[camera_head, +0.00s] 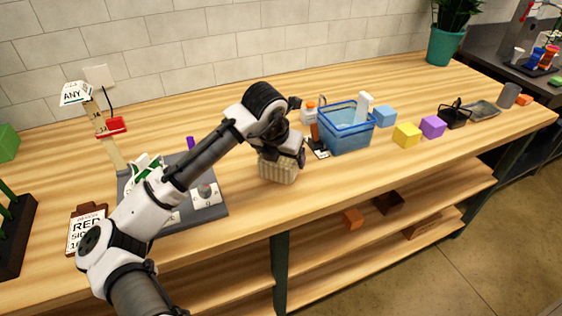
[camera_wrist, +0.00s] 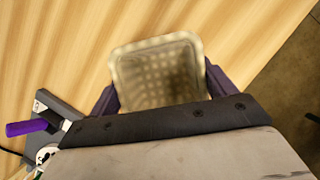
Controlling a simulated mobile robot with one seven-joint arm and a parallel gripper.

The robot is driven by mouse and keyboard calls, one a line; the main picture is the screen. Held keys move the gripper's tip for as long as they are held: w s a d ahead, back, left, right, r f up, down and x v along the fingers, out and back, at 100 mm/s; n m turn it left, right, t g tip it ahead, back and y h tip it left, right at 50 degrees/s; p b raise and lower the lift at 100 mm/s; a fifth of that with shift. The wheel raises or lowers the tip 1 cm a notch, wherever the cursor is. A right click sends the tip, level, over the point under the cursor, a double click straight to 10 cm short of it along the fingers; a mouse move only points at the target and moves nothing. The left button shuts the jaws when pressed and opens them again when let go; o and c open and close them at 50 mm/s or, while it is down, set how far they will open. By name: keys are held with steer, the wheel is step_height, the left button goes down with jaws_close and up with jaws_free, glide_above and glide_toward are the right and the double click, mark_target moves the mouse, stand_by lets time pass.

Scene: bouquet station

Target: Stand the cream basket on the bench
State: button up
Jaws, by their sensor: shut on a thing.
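The cream basket (camera_head: 279,171) is a small woven-looking box at the middle of the wooden bench (camera_head: 370,175), below my gripper (camera_head: 284,152). In the wrist view the basket (camera_wrist: 158,72) lies between the two dark purple fingers of my gripper (camera_wrist: 160,90), which is shut on it. Its open top faces the wrist camera and its inside looks empty. The basket is roughly upright over the bench top, near the front edge. I cannot tell whether its base touches the wood.
A blue basket (camera_head: 347,140) with a white item stands to the right, with blue (camera_head: 385,116), yellow (camera_head: 407,134) and purple (camera_head: 432,126) blocks beyond. A grey tray (camera_head: 213,208) with a purple-handled tool lies left. Shelves (camera_head: 345,250) hang below the front edge.

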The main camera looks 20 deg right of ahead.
steer(key=shift+f, duration=1.3)
steer(key=shift+f, duration=0.1)
steer(key=o, duration=0.9)
steer(key=shift+r, duration=0.2)
steer(key=b+v, duration=0.2)
steer(key=v, duration=0.9)
steer(key=shift+s+r, duration=0.1)
steer(key=shift+r, duration=0.3)
